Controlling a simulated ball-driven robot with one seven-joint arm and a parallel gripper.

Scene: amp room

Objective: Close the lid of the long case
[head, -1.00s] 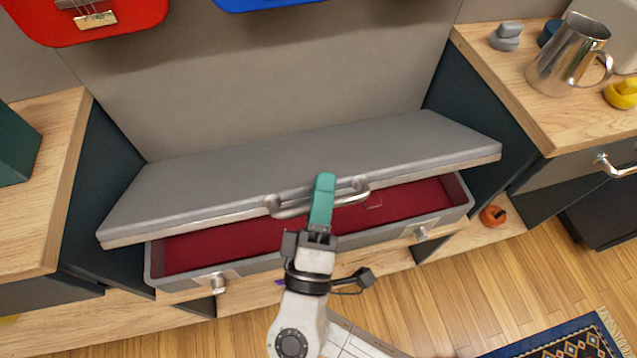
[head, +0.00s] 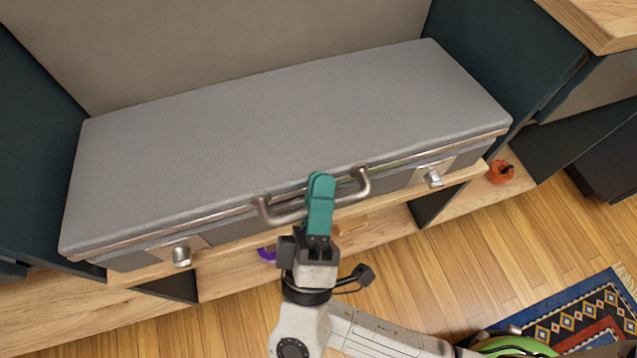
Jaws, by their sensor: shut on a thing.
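The long grey case (head: 290,150) lies on a low wooden shelf between two dark cabinet sides. Its lid is down, and the lid's metal rim meets the lower body along the front, with no red lining showing. A metal handle (head: 280,215) sticks out from the front of the lid. My gripper (head: 320,188), with teal fingers, is shut on the handle near its middle. Two silver latches, a left one (head: 181,256) and a right one (head: 433,178), sit on the case's front. My fingers hide part of the handle.
An orange round object (head: 500,172) stands on the shelf at the right. A purple item (head: 267,253) shows below the case. A patterned rug (head: 590,320) and a green object (head: 515,346) are at the lower right. Wooden floor lies in front.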

